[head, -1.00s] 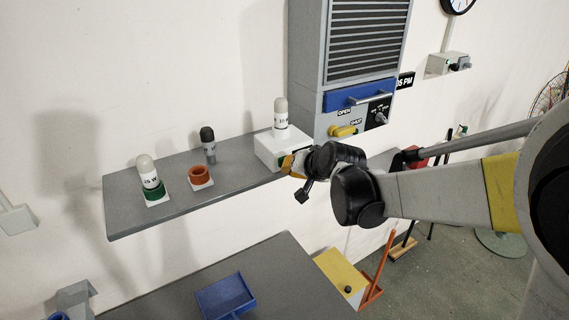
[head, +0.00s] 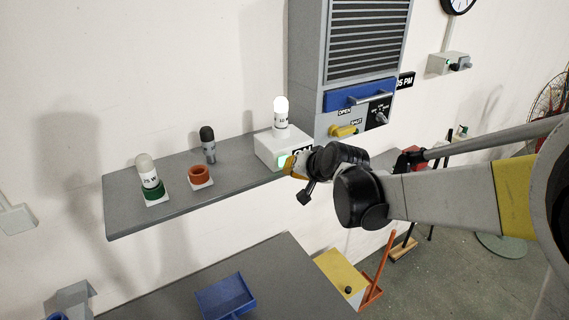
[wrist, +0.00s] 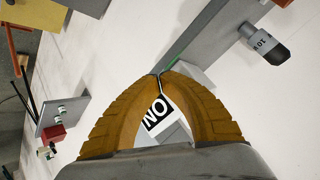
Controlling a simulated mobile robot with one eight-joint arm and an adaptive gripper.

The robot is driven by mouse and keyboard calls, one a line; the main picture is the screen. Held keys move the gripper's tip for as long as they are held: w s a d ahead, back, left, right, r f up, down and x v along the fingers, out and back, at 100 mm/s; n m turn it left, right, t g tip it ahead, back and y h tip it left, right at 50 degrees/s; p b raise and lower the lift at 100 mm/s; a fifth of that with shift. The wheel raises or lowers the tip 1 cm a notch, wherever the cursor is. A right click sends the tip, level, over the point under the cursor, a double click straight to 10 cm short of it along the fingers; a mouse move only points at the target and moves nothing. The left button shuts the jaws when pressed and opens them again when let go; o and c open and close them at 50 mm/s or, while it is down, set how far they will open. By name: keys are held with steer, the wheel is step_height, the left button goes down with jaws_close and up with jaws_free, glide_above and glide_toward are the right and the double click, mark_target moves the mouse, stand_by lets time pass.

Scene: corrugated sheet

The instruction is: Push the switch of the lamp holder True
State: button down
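The lamp holder (head: 268,152) is a white box at the right end of the grey wall shelf. The bulb (head: 281,106) standing upright in it glows white. A lit green switch (head: 284,161) shows on the box's front, beside a black-and-white ON sign. My gripper (head: 292,168) is at that front, right by the switch; I cannot tell whether it touches. In the wrist view the brown fingers of my gripper (wrist: 161,76) meet at the tips, with nothing held. The ON sign (wrist: 157,114) shows between them. The fingertips partly hide the box and switch.
On the shelf (head: 120,208) stand a 75 W bulb (head: 149,174) in a green ring, an orange ring (head: 199,174) and a dark-capped bulb (head: 208,144). A grey cabinet (head: 340,75) with a blue drawer is behind right. A blue tray (head: 226,298) lies on the lower table.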

steer(key=shift+s+d, duration=0.1)
steer(key=s+d, duration=0.3)
steer(key=s, duration=0.2)
steer(key=shift+d, duration=0.2)
stand_by(0.4)
steer(key=s+d+f+h+b, duration=0.1)
steer(key=s+d+f+b, duration=0.4)
steer(key=s+f+b, duration=0.3)
steer(key=s+d+f+n+g+h+b, duration=0.1)
steer(key=s+d+f+b, duration=0.4)
steer(key=f+b, duration=1.1)
steer(key=s+d+f+g+h+b, duration=0.1)
steer(key=s+d+f+h+b, duration=0.2)
steer(key=s+f+b, duration=0.9)
steer(key=d, duration=0.3)
steer(key=shift+f+n+b, duration=0.25)
steer(key=shift+n+b, duration=0.05)
